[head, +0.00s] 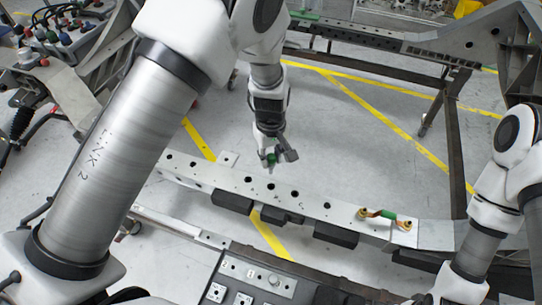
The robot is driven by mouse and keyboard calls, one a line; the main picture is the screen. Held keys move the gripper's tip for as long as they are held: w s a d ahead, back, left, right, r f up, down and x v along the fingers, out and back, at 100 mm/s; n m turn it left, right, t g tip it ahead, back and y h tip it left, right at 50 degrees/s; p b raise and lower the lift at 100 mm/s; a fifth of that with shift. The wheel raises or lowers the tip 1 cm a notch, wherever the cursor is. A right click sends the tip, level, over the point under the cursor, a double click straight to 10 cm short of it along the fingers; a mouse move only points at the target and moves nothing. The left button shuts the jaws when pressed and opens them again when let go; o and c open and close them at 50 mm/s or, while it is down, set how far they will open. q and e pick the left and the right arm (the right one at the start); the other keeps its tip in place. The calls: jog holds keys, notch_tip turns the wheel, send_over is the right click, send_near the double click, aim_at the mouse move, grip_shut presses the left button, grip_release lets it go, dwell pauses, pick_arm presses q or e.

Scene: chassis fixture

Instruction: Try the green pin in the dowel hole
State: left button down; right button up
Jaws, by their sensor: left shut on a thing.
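My left gripper (276,157) points down above the middle of the metal chassis rail (340,211). It is shut on the green pin (271,159), whose green part shows between the fingers. The pin appears above the rail and apart from it. Several dark round holes run along the rail's top face, with one hole (270,187) just below the pin in the picture. Which one is the dowel hole I cannot tell. My right arm shows at the right edge, but its gripper is out of view.
A copper-coloured part with a green middle (388,214) lies on the rail's right end. Black blocks (336,235) sit under the rail. A panel with small plates (250,279) is at the front. A rack of coloured knobs (66,28) stands at upper left. A second beam crosses behind.

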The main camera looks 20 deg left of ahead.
pick_arm(q)
jog(key=shift+r+p, duration=2.25)
jog(key=shift+r, duration=0.45)
jog(key=shift+f, duration=0.1)
